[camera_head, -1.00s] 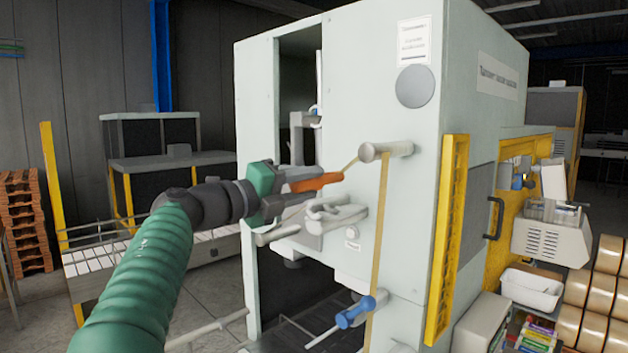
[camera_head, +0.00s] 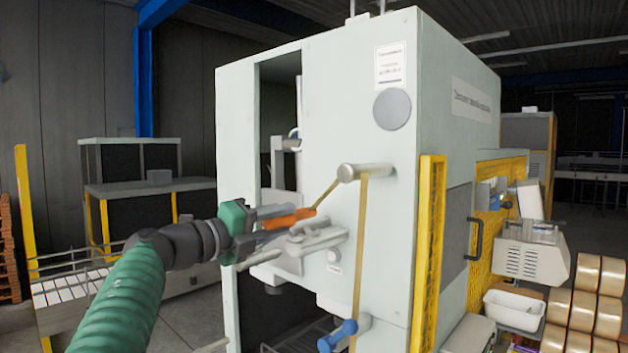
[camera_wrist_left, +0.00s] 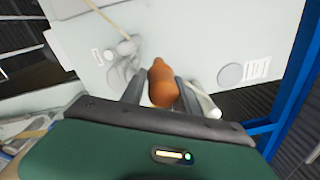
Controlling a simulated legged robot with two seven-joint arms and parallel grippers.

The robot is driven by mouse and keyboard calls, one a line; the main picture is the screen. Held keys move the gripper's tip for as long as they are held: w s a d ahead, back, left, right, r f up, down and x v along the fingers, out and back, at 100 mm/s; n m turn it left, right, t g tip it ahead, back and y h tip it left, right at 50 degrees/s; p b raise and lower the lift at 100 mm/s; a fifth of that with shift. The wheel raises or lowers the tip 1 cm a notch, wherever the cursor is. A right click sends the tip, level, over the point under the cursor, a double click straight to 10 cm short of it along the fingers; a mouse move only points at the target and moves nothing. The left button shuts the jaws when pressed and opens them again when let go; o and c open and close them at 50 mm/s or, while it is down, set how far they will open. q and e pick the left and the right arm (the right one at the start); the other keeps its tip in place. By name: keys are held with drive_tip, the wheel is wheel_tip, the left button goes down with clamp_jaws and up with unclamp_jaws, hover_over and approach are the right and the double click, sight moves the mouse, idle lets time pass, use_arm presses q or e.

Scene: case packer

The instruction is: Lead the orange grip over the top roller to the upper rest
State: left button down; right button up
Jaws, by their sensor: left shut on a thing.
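My left gripper (camera_head: 290,218) is shut on the orange grip (camera_head: 283,220), in front of the pale machine face. The orange grip also shows between the fingers in the left wrist view (camera_wrist_left: 162,84). A tan strap (camera_head: 328,193) runs from the grip's tip up to the top roller (camera_head: 362,171), passes over it and hangs down to a blue-ended lower roller (camera_head: 340,333). The grip is left of and below the top roller. A grey bracket (camera_head: 318,240) sits on the face just beyond the gripper; I cannot tell whether it is the upper rest. My right gripper is not seen.
The machine cabinet (camera_head: 330,110) has a tall open slot (camera_head: 278,120) at its left. A yellow guard post (camera_head: 430,250) stands at its right corner. Tape rolls (camera_head: 585,290) and a white bin (camera_head: 513,310) are at the lower right.

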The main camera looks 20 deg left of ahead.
use_arm(q)
drive_tip(key=shift+f, duration=0.15)
drive_tip(key=shift+w+f+b, duration=0.2)
drive_tip(key=shift+f+b, duration=1.05)
drive_tip(key=shift+b, duration=0.1)
unclamp_jaws()
drive_tip(key=shift+s+a, duration=0.1)
idle(0.3)
drive_tip(key=b+v, duration=0.3)
drive_tip(key=v, duration=0.7)
drive_tip(key=shift+r, duration=0.2)
idle(0.4)
